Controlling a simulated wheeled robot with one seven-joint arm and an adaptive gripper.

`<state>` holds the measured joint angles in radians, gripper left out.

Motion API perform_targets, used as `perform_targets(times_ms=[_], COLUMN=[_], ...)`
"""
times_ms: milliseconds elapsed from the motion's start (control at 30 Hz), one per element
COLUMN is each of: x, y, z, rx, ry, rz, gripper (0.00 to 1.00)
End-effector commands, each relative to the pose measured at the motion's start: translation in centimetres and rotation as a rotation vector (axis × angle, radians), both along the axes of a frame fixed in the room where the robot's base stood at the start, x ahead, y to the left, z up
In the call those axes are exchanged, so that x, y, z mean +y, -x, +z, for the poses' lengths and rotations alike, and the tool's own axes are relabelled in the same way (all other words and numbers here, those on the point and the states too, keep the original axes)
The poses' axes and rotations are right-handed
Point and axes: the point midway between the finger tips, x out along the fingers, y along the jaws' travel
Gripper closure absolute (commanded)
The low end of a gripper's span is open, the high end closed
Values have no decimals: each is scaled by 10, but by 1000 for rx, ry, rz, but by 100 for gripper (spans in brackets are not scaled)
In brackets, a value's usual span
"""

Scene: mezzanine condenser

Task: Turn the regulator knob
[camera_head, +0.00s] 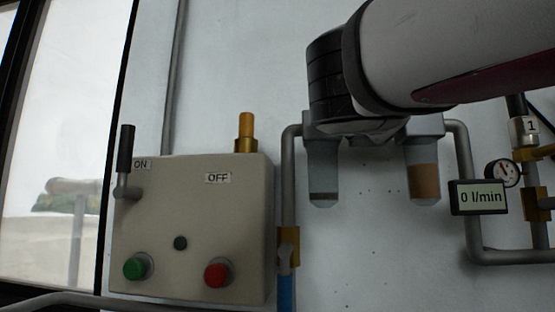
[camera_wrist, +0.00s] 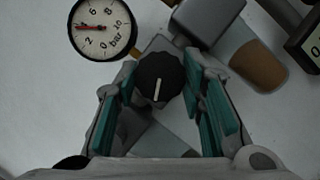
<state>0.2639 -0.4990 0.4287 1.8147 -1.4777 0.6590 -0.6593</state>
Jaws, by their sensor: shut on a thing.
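The regulator knob (camera_wrist: 158,77) is round, black and ribbed, with a white pointer line that points down in the wrist view. It sits on the grey regulator body (camera_wrist: 158,47). My gripper (camera_wrist: 162,84) is around the knob, with one teal-padded finger on each side, and is shut on it. A round pressure gauge (camera_wrist: 102,27) marked in bar is at the upper left of the wrist view. Its red needle points left, near the 4. In the head view my arm hides the knob and the gripper.
In the head view, filter bowls (camera_head: 423,184) hang below my arm. A flow display (camera_head: 478,197) reads 0 l/min, beside a small gauge (camera_head: 502,173). A beige control box (camera_head: 195,235) with a lever, a green button and a red button stands at left. Pipes run along the wall.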

Motion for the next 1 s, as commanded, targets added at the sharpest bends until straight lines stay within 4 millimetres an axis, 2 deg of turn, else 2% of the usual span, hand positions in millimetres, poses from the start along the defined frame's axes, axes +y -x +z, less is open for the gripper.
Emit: perform_targets(times_ms=[667, 700, 767, 800, 1000], x=[-1, -1, 0, 0, 0], y=[-1, -1, -1, -1, 0], z=[-2, -2, -2, -2, -1], rx=[17, 17, 16, 15, 14], ry=[65, 65, 64, 65, 65], rz=[0, 0, 0, 1, 0], gripper=[91, 61, 48, 44, 44])
